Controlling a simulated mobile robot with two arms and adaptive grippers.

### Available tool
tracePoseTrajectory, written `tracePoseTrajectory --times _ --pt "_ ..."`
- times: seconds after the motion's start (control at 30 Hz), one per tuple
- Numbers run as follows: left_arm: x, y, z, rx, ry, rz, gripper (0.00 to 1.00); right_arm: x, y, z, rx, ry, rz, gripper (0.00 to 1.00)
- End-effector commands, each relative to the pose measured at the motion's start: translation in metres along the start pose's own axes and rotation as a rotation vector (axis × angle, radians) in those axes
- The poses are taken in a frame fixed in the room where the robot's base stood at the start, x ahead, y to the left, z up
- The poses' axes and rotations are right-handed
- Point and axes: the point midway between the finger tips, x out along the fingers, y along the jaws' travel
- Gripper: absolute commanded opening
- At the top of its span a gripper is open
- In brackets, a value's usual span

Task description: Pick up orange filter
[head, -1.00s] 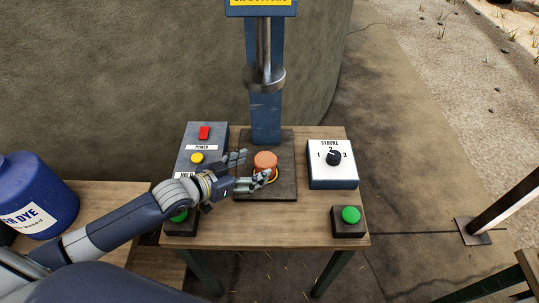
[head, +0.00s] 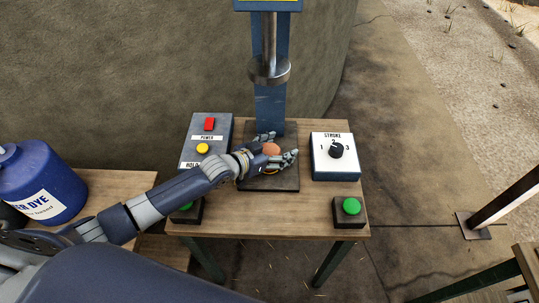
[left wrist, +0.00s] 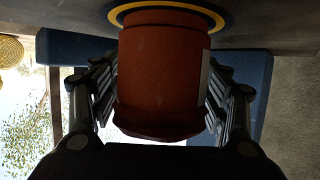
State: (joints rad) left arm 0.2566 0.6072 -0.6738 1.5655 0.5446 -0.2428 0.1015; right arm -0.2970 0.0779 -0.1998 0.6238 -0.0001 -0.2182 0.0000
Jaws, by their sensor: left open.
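The orange filter (head: 271,150) stands on the dark base plate (head: 285,183) of the press, under its ram. In the left wrist view the orange filter (left wrist: 160,75) fills the middle, with a yellow ring around its end on the plate. My left gripper (head: 277,147) is open, with one finger on each side of the filter; it also shows in the left wrist view (left wrist: 165,95). Contact between fingers and filter cannot be told. The filter is partly hidden by the gripper in the head view. My right gripper is not in view.
The press ram (head: 268,70) hangs above. A control box (head: 205,135) with red and yellow buttons stands left, and a stroke dial box (head: 338,160) right. Green buttons (head: 351,206) sit at the front corners. A blue dye drum (head: 42,180) stands far left.

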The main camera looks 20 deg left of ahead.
Motion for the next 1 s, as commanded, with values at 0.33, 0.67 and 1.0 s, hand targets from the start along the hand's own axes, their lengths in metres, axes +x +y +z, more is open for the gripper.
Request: tracePoseTrajectory --times 0.33,0.67,1.0 --pt "0.0014 -0.0001 0.0002 0.001 0.0 0.0 0.47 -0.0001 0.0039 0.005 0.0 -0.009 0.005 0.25" --pt "0.0012 -0.0001 0.0004 0.0 -0.001 0.0 0.12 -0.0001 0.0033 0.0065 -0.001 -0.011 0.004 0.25" --pt "0.0012 -0.0002 -0.0005 0.001 0.001 0.0 0.1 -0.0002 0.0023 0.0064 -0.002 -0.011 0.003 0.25"
